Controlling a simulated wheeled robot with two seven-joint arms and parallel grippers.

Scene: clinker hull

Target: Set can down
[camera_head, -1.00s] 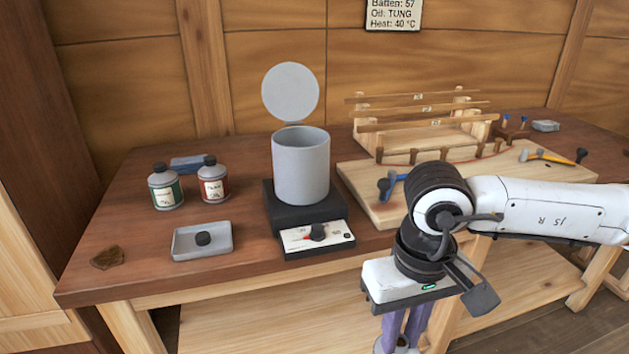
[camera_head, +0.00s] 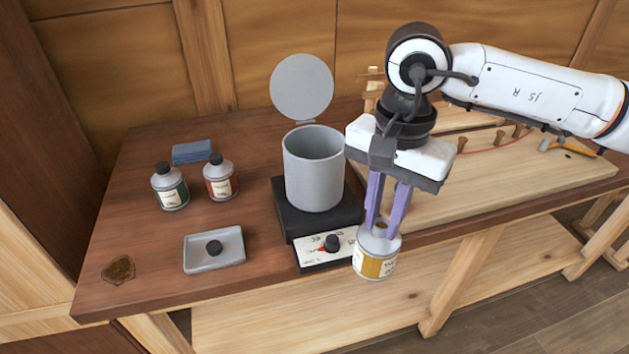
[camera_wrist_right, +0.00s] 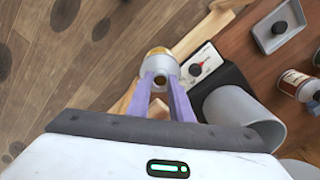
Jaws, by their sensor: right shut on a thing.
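The can (camera_head: 376,258) is a short grey tin with a yellow label. My right gripper (camera_head: 379,225) is shut on its upper part, with purple fingers pointing down. The can hangs upright in front of the bench's front edge, just right of the heater's control panel. In the right wrist view, the can (camera_wrist_right: 158,64) sits between the fingertips (camera_wrist_right: 160,80), with floor and bench edge beyond it. My left gripper is not in view.
A grey open pot (camera_head: 314,180) with raised lid stands on a black heater with a dial panel (camera_head: 318,250). Two bottles (camera_head: 170,188), a shallow grey tray (camera_head: 200,262) and a blue cloth (camera_head: 192,152) are on the bench (camera_head: 150,235). The bench's front left is mostly clear.

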